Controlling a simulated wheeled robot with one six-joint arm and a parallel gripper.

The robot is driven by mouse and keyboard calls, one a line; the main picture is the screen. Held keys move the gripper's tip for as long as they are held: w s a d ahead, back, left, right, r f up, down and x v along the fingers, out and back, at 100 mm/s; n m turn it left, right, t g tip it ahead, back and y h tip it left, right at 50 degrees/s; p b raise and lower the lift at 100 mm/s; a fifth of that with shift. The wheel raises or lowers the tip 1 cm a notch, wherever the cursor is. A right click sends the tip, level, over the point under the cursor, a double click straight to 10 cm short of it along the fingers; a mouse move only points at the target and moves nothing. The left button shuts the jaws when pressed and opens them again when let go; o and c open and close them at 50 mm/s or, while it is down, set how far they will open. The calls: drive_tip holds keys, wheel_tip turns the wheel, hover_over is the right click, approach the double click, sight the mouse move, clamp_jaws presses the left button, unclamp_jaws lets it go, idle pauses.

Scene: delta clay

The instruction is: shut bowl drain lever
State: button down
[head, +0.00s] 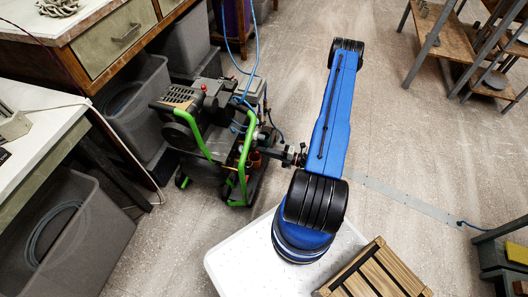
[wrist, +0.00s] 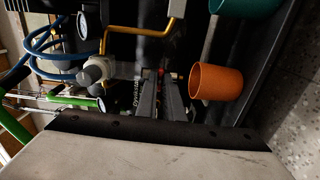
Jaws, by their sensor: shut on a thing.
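In the wrist view my gripper (wrist: 160,84) has its two fingers close together, with the tips at a small red part (wrist: 160,72), which seems to be the bowl drain lever. It sits at the end of a dim, see-through bowl (wrist: 127,70), beside a grey-white fitting (wrist: 97,72). The fingers hide most of the lever, so its angle cannot be told. In the head view my gripper (head: 277,150) reaches to the right side of the green-framed compressor (head: 205,135). The lever is too small to make out there.
An orange cup (wrist: 217,82) is just right of my fingers, with a teal cup (wrist: 245,6) beyond. A brass pipe (wrist: 142,31), gauges and blue hoses (wrist: 50,45) crowd the left. In the head view a slatted crate (head: 372,272) is near; open floor (head: 420,130) lies right.

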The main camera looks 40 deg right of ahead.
drive_tip(key=shift+d, duration=0.1)
drive_tip(key=c, duration=1.9)
unclamp_jaws()
drive_tip(key=shift+s, duration=0.1)
drive_tip(key=v, duration=1.7)
drive_tip(key=shift+s+d+f, duration=0.1)
drive_tip(key=shift+d, duration=0.05)
